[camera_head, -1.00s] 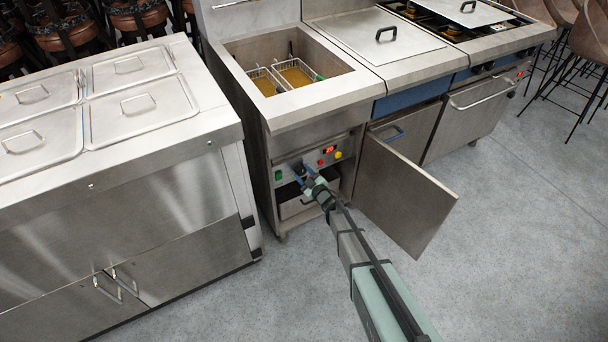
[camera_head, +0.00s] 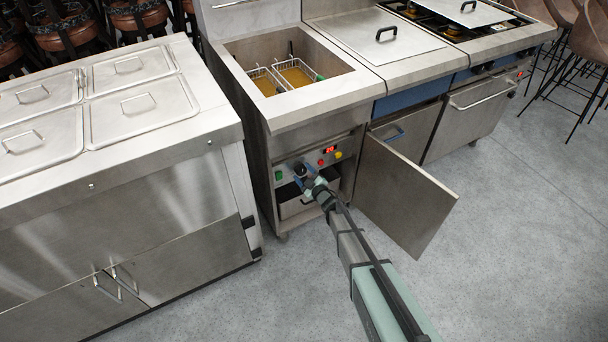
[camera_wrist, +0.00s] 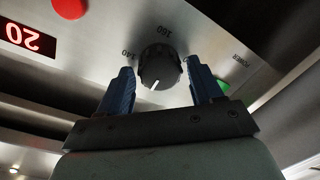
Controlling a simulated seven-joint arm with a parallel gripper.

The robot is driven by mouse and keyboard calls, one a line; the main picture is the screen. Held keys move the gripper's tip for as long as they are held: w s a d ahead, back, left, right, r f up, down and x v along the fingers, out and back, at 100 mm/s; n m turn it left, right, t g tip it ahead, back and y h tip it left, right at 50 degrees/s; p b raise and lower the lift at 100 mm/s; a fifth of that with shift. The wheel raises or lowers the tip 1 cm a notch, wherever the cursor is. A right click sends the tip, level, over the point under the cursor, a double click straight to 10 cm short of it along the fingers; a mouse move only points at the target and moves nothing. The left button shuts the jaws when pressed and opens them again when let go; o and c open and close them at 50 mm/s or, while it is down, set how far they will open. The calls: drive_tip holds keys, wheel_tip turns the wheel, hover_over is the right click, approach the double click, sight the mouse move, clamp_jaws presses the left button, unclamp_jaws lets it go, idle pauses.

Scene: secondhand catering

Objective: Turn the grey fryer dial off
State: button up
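The fryer dial (camera_wrist: 159,66) is a dark grey round knob with a white pointer mark, on the metal control panel. In the head view the dial (camera_head: 299,168) shows small at my gripper's end. My gripper (camera_head: 304,177) is open. Its two blue fingers, also in the wrist view (camera_wrist: 160,76), stand on either side of the dial, with a narrow gap showing on each side. I cannot tell how far the fingertips reach along its depth.
The panel carries a red display (camera_wrist: 30,38), a red button (camera_wrist: 69,8) and a green light (camera_head: 278,175). The open fryer door (camera_head: 405,195) stands right of my arm. A steel counter (camera_head: 120,215) is at left. The floor in front is clear.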

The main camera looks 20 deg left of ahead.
drive_tip(key=shift+o, duration=0.6)
drive_tip(key=v, duration=1.3)
drive_tip(key=shift+s+d, duration=0.2)
drive_tip(key=shift+s, duration=0.2)
